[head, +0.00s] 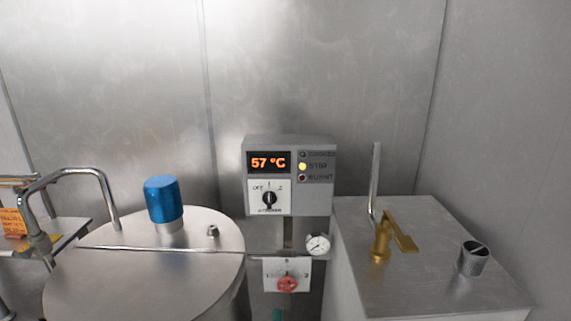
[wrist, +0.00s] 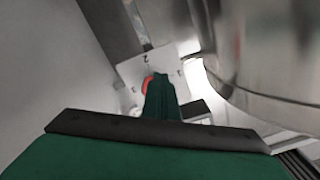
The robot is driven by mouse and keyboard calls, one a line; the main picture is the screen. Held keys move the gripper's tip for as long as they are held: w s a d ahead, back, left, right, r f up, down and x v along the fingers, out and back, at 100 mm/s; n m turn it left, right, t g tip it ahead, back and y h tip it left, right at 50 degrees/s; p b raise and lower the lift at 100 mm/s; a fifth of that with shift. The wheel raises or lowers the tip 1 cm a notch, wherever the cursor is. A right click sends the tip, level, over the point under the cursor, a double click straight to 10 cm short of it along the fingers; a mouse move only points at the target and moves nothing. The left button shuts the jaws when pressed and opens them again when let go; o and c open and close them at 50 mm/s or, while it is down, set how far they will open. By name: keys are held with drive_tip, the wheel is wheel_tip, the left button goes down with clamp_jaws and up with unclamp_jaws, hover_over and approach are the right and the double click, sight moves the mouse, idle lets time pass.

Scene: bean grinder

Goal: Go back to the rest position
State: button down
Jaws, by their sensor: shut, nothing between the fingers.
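My gripper (wrist: 161,88) shows in the wrist view as green fingers that are shut and empty. It points toward a white plate (wrist: 133,70) marked 2, and a red knob (wrist: 148,81) is partly hidden behind the fingers. In the head view the red knob (head: 287,284) sits on a white plate (head: 272,267) below the control box. A small green bit shows at the bottom edge under it; I cannot tell for sure whether it is my gripper. Whether the fingers touch the knob is unclear.
The control box (head: 317,199) reads 57 °C with a yellow light lit. A round steel vessel (head: 130,285) with a blue cap (head: 163,199) stands left. A steel cabinet (head: 430,260) with a brass valve (head: 382,240) stands right. In the wrist view a curved metal body (wrist: 270,60) is close on the right.

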drive_tip(key=s+d+f+n+g, duration=0.15)
drive_tip(key=s+f, duration=0.35)
drive_tip(key=s, duration=0.7)
drive_tip(key=s+d+f+n, duration=0.15)
drive_tip(key=s+f, duration=0.25)
drive_tip(key=s, duration=0.7)
drive_tip(key=s+r+n, duration=0.1)
drive_tip(key=s+r, duration=0.1)
drive_tip(key=s, duration=0.9)
drive_tip(key=s+r+n+g, duration=0.1)
drive_tip(key=s+r+n, duration=0.1)
drive_tip(key=s, duration=0.9)
drive_tip(key=shift+a+r, duration=0.35)
drive_tip(key=shift+r, duration=0.1)
drive_tip(key=shift+w, duration=0.15)
drive_tip(key=c, duration=2.4)
unclamp_jaws()
drive_tip(key=shift+c, duration=0.2)
